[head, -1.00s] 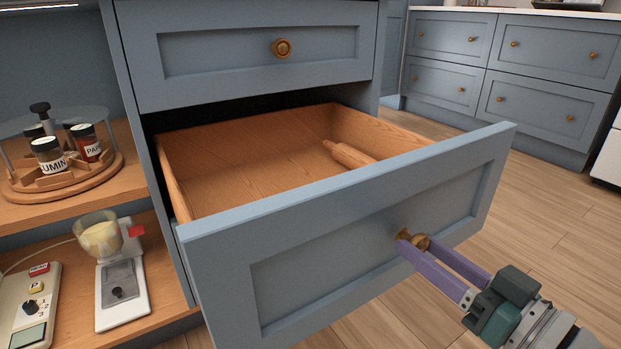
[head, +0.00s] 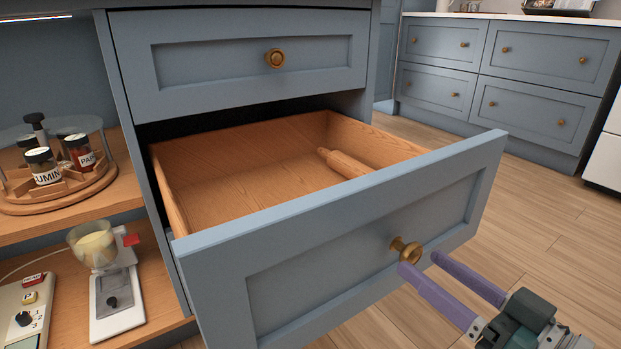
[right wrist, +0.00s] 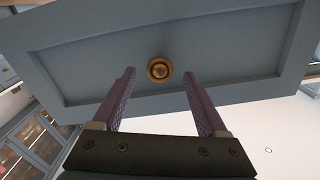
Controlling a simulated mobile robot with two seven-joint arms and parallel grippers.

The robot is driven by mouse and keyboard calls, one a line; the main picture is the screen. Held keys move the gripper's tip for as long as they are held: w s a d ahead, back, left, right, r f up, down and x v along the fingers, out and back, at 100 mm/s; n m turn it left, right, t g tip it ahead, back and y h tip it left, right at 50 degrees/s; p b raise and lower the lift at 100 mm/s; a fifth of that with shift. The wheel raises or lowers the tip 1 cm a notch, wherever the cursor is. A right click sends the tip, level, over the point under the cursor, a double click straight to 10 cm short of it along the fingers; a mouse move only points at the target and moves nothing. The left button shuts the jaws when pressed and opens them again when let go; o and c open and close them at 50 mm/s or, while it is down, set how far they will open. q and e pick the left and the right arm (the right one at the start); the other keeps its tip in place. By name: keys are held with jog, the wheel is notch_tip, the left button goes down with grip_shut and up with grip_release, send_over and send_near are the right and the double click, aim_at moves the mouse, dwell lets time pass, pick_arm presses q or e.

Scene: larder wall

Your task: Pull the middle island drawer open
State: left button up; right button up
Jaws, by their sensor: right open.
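The middle island drawer (head: 350,255) has a blue-grey front and stands well open, its wooden inside showing. Its round brass knob (head: 405,250) is on the front face; the knob also shows in the right wrist view (right wrist: 159,69). My right gripper (head: 420,262) is open, with its purple fingers just in front of the knob. In the right wrist view the fingers (right wrist: 160,85) are spread wide, with the knob beyond and between their tips, apart from both. My left gripper is not in view.
A wooden rolling pin (head: 345,163) lies in the drawer. The shut upper drawer (head: 220,52) is above. Left shelves hold a spice carousel (head: 60,195) and a scale with a bowl (head: 115,290). Wooden floor (head: 540,230) is clear at right.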

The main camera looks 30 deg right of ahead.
jog(key=s+p, duration=0.1)
jog(key=s, duration=0.6)
jog(key=shift+s+d, duration=0.3)
jog(key=w+a+r+n+g+p, duration=0.15)
jog(key=a+r+g+p, duration=0.35)
jog(key=r+p, duration=0.9)
jog(key=w+a+r+n+g+p, duration=0.1)
jog(key=w+a+r+g+p, duration=0.15)
jog(key=a+r+p, duration=0.75)
jog(key=s+d+r+n+g+h+p, duration=0.1)
jog(key=s+d+r+g+p, duration=0.3)
jog(key=r+p, duration=1.05)
jog(key=s+a+r+n+g+p, duration=0.1)
jog(key=s+r+g+p, duration=0.35)
jog(key=r+p, duration=0.95)
notch_tip(320, 180, up, 35)
jog(key=s+t+p, duration=0.1)
jog(key=p, duration=3.1)
jog(key=shift+s+d+f+t+p, duration=0.15)
jog(key=shift+s+f+t+p, duration=0.05)
jog(key=shift+t+p, duration=0.15)
